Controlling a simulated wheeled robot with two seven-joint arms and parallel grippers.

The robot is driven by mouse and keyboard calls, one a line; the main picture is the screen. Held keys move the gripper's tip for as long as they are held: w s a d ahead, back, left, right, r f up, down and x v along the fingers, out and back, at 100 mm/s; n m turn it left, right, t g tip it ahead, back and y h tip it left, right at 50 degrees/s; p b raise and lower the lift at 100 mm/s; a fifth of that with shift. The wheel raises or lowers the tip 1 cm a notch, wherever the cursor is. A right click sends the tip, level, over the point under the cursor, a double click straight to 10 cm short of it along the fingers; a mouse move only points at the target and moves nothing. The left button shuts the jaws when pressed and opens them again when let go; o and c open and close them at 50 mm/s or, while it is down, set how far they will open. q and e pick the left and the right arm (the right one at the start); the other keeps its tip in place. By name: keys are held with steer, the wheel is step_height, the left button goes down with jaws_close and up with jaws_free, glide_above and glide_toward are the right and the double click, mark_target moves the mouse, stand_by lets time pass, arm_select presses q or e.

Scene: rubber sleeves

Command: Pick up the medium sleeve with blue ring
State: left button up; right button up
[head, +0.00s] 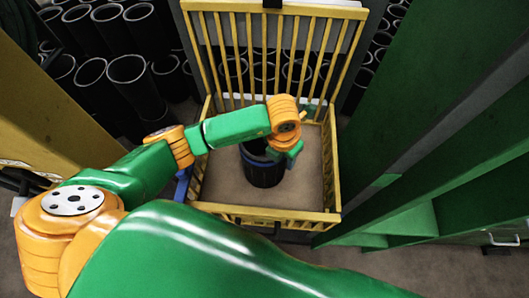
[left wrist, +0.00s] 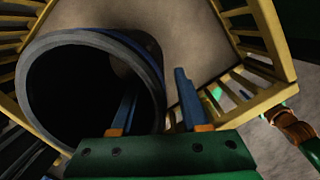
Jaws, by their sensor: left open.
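A dark sleeve (head: 263,172) stands upright on the brown floor of a yellow slatted crate (head: 290,216). In the left wrist view the sleeve (left wrist: 158,98) shows its wide round mouth at the left, with a blue band along part of its edge. My left gripper (head: 291,150) is over the sleeve's right side in the head view, partly hidden by its own wrist. In the left wrist view its open fingers (left wrist: 155,88) lie on either side of the sleeve's wall, one over the mouth and one outside. Contact cannot be told. My right gripper is not in view.
Several black sleeves (head: 127,69) stand in rows behind and left of the crate. The crate's tall slatted back (head: 226,55) rises behind my arm. Green beams (head: 420,120) stand close on the right. The crate floor around the sleeve is clear.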

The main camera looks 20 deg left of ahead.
arm_select(q)
steer(key=shift+w+f, duration=0.15)
steer(key=shift+f, duration=0.25)
jaws_close()
steer(key=shift+r, duration=0.1)
stand_by(1.0)
